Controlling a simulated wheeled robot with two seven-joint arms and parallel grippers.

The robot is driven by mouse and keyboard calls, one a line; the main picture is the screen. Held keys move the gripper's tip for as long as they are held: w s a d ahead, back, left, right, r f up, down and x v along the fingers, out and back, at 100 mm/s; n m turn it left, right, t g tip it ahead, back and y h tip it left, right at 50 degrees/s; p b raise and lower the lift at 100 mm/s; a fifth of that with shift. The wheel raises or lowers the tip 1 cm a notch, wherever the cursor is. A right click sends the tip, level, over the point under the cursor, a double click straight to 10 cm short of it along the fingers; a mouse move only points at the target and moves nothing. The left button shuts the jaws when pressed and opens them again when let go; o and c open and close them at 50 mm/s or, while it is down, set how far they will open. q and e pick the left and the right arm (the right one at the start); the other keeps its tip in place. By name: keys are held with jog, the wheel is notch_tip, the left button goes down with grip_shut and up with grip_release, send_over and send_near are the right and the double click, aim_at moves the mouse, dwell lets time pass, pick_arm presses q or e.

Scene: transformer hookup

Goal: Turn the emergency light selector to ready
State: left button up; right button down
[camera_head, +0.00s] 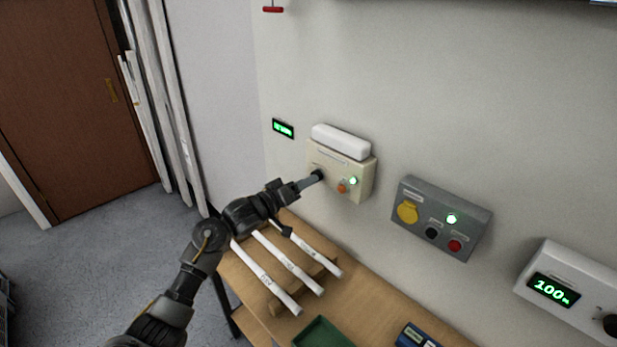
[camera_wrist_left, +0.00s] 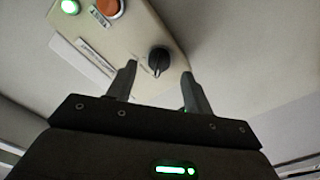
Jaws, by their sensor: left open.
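The emergency light unit (camera_head: 325,158) is a cream box with a white lamp on top, mounted on the wall. It also shows in the left wrist view (camera_wrist_left: 120,48). Its selector is a black knob (camera_wrist_left: 158,60); in the head view, the gripper partly covers it. The unit has a lit green lamp (camera_head: 352,181) and an orange button (camera_head: 342,187). My left gripper (camera_head: 316,177) is in front of the selector. In the left wrist view its open fingers (camera_wrist_left: 158,82) stand on either side of the knob, with gaps between. My right gripper is not in view.
A grey box (camera_head: 440,218) with a yellow socket hangs to the right, then a white unit (camera_head: 570,288) reading 100. Below is a wooden bench (camera_head: 355,300) with several white labelled bars (camera_head: 290,262) and a green tray (camera_head: 322,334). A small green sign (camera_head: 283,128) is on the wall.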

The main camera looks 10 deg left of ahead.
pick_arm(q)
jog(key=shift+x, duration=1.35)
jog(key=shift+s, duration=0.1)
jog(key=shift+c, duration=0.4)
jog(key=c, duration=0.7)
jog(key=shift+a, duration=0.15)
jog(key=shift+c, duration=0.9)
jog(key=shift+m+b, duration=0.85)
jog(key=shift+m, duration=3.25)
